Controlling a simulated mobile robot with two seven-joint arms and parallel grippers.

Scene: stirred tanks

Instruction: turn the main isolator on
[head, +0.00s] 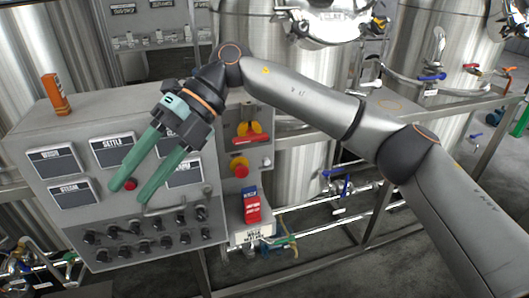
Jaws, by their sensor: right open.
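A red and yellow switch handle (250,139), which looks like the main isolator, is on the right-hand section of the grey control panel (225,222). Its red bar lies roughly level, with yellow parts above it. I cannot read any on or off marking there. My right gripper (133,193) has two green fingers spread apart with nothing between them. It is in front of the panel's left section, left of the handle, and its fingers point down and left. It hides part of the labels behind it. My left gripper is not in view.
A red mushroom button (239,168) on yellow is below the handle, and a red and blue block (251,206) is lower still. Several black knobs (123,248) line the panel's bottom. An orange object (56,95) stands on top. Steel tanks and pipes (345,188) are behind.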

